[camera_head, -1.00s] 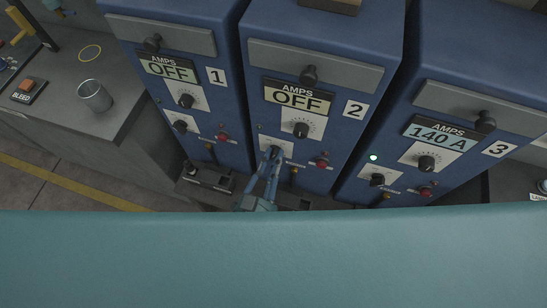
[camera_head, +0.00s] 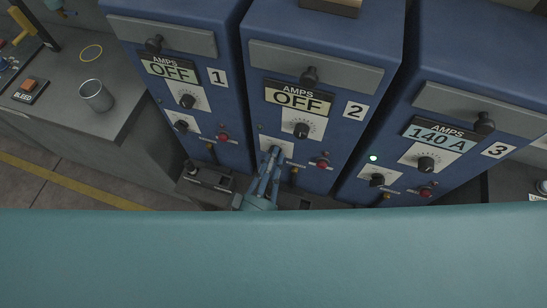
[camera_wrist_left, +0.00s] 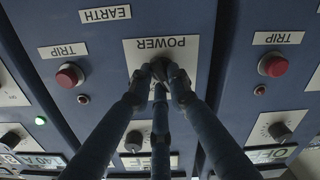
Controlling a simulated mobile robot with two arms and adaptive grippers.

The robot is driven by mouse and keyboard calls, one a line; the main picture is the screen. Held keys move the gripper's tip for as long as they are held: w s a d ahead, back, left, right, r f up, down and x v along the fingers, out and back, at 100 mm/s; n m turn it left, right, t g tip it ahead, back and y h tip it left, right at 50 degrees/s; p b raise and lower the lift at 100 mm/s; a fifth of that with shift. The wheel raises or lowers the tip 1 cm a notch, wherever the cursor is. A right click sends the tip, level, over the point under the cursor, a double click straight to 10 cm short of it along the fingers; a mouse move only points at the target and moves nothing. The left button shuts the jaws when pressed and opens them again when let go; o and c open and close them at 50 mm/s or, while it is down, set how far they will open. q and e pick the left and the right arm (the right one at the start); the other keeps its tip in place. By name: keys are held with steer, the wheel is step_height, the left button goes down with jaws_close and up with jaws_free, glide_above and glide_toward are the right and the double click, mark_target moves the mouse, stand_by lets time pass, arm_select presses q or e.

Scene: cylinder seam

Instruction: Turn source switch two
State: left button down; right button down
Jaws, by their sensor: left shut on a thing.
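Source two is the middle blue cabinet (camera_head: 325,45), with a "2" label and an AMPS display (camera_head: 298,98) reading OFF. Its amps knob (camera_head: 302,130) is below the display. My left gripper (camera_head: 273,154) is at the white power plate (camera_head: 287,148) low on this cabinet. In the left wrist view, where the labels appear upside down, the fingers (camera_wrist_left: 159,80) are shut on the dark power switch (camera_wrist_left: 158,66) on the POWER plate (camera_wrist_left: 190,52). The fingers hide much of the switch, so its setting cannot be read. My right gripper is not in view.
Cabinet one (camera_head: 215,15) reads OFF. Cabinet three (camera_head: 470,50) reads 140 A with a lit green lamp (camera_head: 374,157). A red trip button (camera_head: 322,162) sits close right of the gripper. A grey bench with a metal cup (camera_head: 96,96) stands at the left.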

arm_select(q)
steer(key=shift+n, duration=0.3)
stand_by(0.4)
steer(key=c, duration=1.6)
jaws_free()
steer(key=shift+c, duration=0.2)
steer(key=v, duration=1.2)
